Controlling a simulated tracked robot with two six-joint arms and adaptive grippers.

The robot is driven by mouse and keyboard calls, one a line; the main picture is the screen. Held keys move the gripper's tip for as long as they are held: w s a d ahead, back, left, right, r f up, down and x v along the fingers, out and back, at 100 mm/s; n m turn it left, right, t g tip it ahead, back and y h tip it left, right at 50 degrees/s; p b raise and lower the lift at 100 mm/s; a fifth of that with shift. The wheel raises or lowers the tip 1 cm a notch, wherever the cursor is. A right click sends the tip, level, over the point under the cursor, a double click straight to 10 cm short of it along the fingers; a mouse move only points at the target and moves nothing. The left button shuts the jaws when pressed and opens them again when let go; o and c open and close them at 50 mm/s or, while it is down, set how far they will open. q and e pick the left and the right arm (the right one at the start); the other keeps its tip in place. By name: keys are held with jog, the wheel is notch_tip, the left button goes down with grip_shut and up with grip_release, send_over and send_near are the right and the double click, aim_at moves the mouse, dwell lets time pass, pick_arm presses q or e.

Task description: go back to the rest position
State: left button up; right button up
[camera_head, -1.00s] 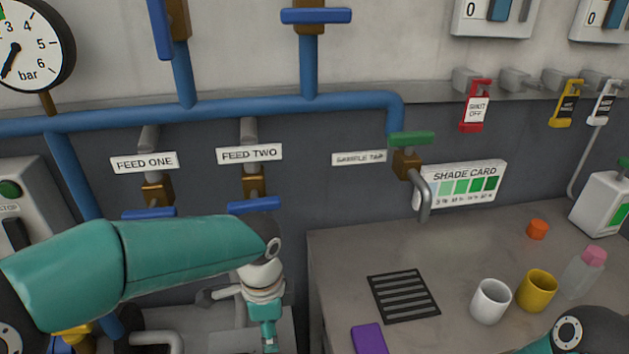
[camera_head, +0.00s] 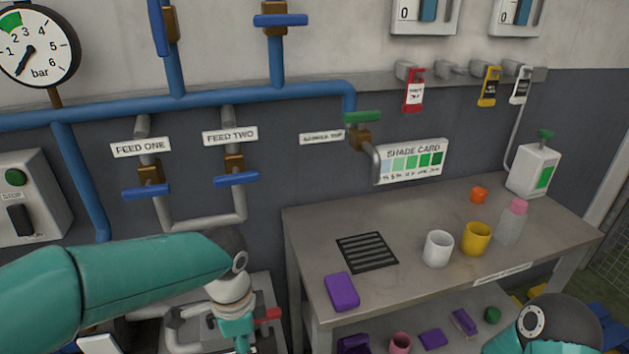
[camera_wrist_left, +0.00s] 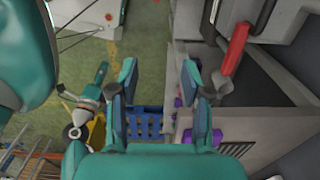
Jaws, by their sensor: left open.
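My left arm reaches in from the left in the head view. Its wrist points down, and the gripper's lower end is cut off by the bottom edge. In the left wrist view my left gripper (camera_wrist_left: 160,85) has its two fingers apart with nothing between them. Blue slatted flooring or a crate (camera_wrist_left: 146,124) shows far below, between the fingers. Part of my right arm shows at the bottom right of the head view; its gripper is out of the picture there.
A red lever (camera_head: 268,314) is close beside my left wrist; a red handle (camera_wrist_left: 235,48) is right of the fingers. The bench (camera_head: 400,295) carries a white cup (camera_head: 437,248), yellow cup (camera_head: 476,238), bottle (camera_head: 512,222) and purple block (camera_head: 342,291). Blue tap handles (camera_head: 147,192) are above my left arm.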

pick_arm(q)
jog(key=s+d+f+n+h, duration=0.15)
jog(key=f+n, duration=0.25)
jog(key=f, duration=0.5)
jog(key=s+f+n+h, duration=0.2)
jog(key=s+f+n, duration=0.1)
jog(key=f, duration=0.7)
jog(key=s+a+f+n, duration=0.1)
jog(key=s+f+n, duration=0.8)
jog(key=f, duration=0.1)
jog(key=shift+s+a+f+n+t, duration=0.2)
jog(key=shift+n+t, duration=0.1)
jog(key=shift+n, duration=0.1)
jog(key=shift+h, duration=0.25)
